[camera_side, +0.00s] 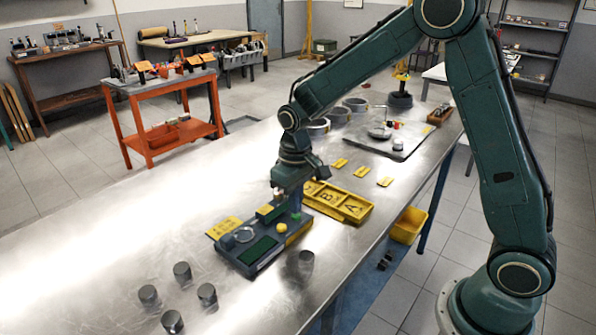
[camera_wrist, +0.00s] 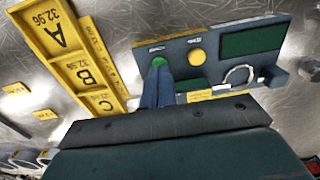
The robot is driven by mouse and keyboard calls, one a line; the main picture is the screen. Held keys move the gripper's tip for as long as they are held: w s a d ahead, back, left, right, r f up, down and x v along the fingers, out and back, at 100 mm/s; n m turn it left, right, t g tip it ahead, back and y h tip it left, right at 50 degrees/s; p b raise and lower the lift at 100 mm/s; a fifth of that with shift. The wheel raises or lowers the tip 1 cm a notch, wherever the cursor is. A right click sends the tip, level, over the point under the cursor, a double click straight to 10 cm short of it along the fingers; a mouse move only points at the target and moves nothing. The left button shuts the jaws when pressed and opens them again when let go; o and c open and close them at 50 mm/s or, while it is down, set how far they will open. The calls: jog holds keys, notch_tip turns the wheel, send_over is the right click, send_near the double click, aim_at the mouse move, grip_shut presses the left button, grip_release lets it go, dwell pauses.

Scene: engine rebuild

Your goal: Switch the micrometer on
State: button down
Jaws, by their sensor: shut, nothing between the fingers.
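The micrometer (camera_side: 240,262) is a blue-grey box with a dark green screen, lying on the steel bench below my gripper. In the wrist view, its panel (camera_wrist: 222,45) shows a green button (camera_wrist: 158,61), a yellow button (camera_wrist: 196,56), the screen (camera_wrist: 252,40) and a pale ring (camera_wrist: 240,75). The yellow button also shows in the side view (camera_side: 281,227). My gripper (camera_wrist: 161,74) is shut and empty, pointing down, its fingertips at the green button and partly covering it. I cannot tell whether they touch it. The screen shows no readable digits.
A yellow tray (camera_side: 365,212) marked A, B and C lies just beyond the micrometer. Yellow tags (camera_side: 362,171) lie farther back. The left part of the bench is clear.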

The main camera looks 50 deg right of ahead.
jog(key=shift+f, duration=1.15)
jog(key=shift+r, duration=3.05)
jog(key=shift+r, duration=0.1)
